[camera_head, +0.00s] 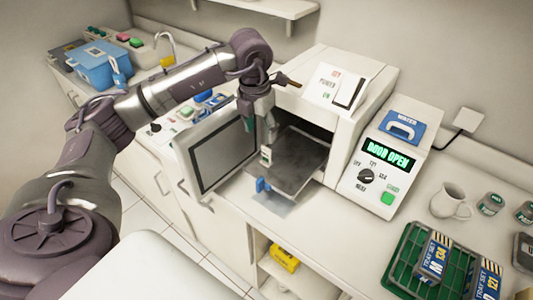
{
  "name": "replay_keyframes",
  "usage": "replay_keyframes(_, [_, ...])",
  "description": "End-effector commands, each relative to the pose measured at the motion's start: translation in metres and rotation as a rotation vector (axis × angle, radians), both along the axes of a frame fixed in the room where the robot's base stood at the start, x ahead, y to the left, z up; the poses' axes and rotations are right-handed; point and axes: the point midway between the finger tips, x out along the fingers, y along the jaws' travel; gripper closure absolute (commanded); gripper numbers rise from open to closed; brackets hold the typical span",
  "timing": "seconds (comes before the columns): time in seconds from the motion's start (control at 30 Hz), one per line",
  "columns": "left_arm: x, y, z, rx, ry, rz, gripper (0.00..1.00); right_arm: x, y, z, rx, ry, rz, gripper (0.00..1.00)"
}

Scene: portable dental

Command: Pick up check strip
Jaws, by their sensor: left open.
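My left gripper (262,140) is open and points down in front of the sterilizer's open chamber, between the open door (217,148) and the chamber mouth. A small pale piece (266,156) shows right at its fingertips. I cannot tell whether this is the check strip or part of the gripper. Below it, a grey tray (303,158) sticks out of the chamber, with a blue tab (262,186) at its front edge. No check strip can be made out for certain. My right gripper is not in view.
The sterilizer panel (386,160) reads "DOOR OPEN". A white mug (450,202), small jars and a green rack (407,262) with labelled tray sets stand on the right counter. A sink and a blue box (97,65) are at the back left. A yellow item (284,258) sits on the shelf below.

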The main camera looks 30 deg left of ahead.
Motion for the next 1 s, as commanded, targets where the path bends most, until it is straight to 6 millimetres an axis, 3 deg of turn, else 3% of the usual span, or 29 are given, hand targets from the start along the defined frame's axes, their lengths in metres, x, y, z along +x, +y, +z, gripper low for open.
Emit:
replay_keyframes(0.07, [0.001, -0.001, -0.013, -0.002, 0.005, 0.001, 0.38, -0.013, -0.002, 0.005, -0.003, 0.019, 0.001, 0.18])
replay_keyframes(0.17, [0.003, -0.001, -0.025, -0.002, 0.003, 0.0, 0.38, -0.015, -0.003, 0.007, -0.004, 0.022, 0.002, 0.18])
replay_keyframes(0.33, [0.005, -0.002, -0.034, -0.002, 0.001, -0.001, 0.38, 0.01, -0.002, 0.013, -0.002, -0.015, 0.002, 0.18])
replay_keyframes(0.5, [0.009, -0.005, -0.056, -0.003, 0.004, -0.002, 0.38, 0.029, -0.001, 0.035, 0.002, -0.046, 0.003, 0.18])
replay_keyframes(0.7, [0.013, -0.005, -0.081, -0.003, 0.001, -0.001, 0.38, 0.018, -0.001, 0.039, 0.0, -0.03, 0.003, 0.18])
replay_keyframes(0.93, [0.013, -0.005, -0.084, -0.003, -0.001, -0.002, 0.38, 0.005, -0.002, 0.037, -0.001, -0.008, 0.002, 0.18])
replay_keyframes(1.0, [0.013, -0.005, -0.083, -0.003, -0.001, -0.002, 0.46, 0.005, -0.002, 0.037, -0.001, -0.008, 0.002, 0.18])
